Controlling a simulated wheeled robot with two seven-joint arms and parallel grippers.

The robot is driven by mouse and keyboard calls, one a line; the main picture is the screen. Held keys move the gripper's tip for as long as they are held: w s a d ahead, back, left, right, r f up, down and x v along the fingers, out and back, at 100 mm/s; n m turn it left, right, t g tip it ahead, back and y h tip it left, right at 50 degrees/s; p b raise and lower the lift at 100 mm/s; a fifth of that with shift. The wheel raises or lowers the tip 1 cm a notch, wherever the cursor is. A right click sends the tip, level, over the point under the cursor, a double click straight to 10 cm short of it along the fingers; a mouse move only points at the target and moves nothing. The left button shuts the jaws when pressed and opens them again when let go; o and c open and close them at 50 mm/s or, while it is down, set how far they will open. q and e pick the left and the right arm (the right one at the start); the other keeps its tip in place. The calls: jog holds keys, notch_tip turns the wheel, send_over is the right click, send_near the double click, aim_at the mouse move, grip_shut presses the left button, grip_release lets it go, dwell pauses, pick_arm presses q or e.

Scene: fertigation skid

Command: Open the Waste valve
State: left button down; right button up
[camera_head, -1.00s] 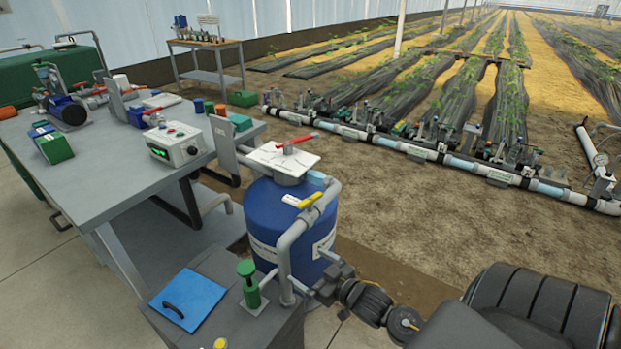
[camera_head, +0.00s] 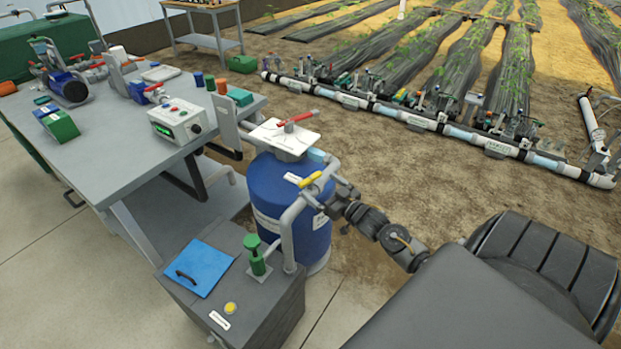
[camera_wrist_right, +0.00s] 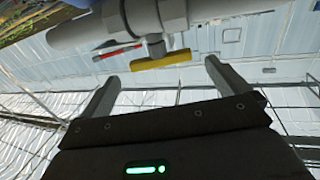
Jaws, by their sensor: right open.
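A yellow valve handle (camera_head: 310,180) sits on the grey pipe (camera_head: 289,222) in front of the blue tank (camera_head: 272,188); no readable label confirms it as the Waste valve. My right gripper (camera_head: 334,196) is just right of the handle, beside the pipe. In the right wrist view its two fingers (camera_wrist_right: 161,72) are open and apart, with nothing held. There the yellow handle (camera_wrist_right: 160,60) lies crosswise, just beyond and between the fingertips, under the grey pipe (camera_wrist_right: 110,28). I cannot tell whether the fingers touch it. My left gripper is not in view.
A red handle (camera_head: 299,118) tops the tank above a white plate (camera_head: 284,138). A dark grey box (camera_head: 270,310) with a green plunger-like part (camera_head: 255,255) and blue lid (camera_head: 198,267) stands in front. A grey workbench (camera_head: 110,150) is at left. Bare soil lies at right.

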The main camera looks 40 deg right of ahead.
aim_at(312, 181)
jog(key=w, duration=0.5)
jog(key=shift+w+a, duration=0.15)
jog(key=shift+w, duration=0.25)
jog(key=shift+c, duration=0.3)
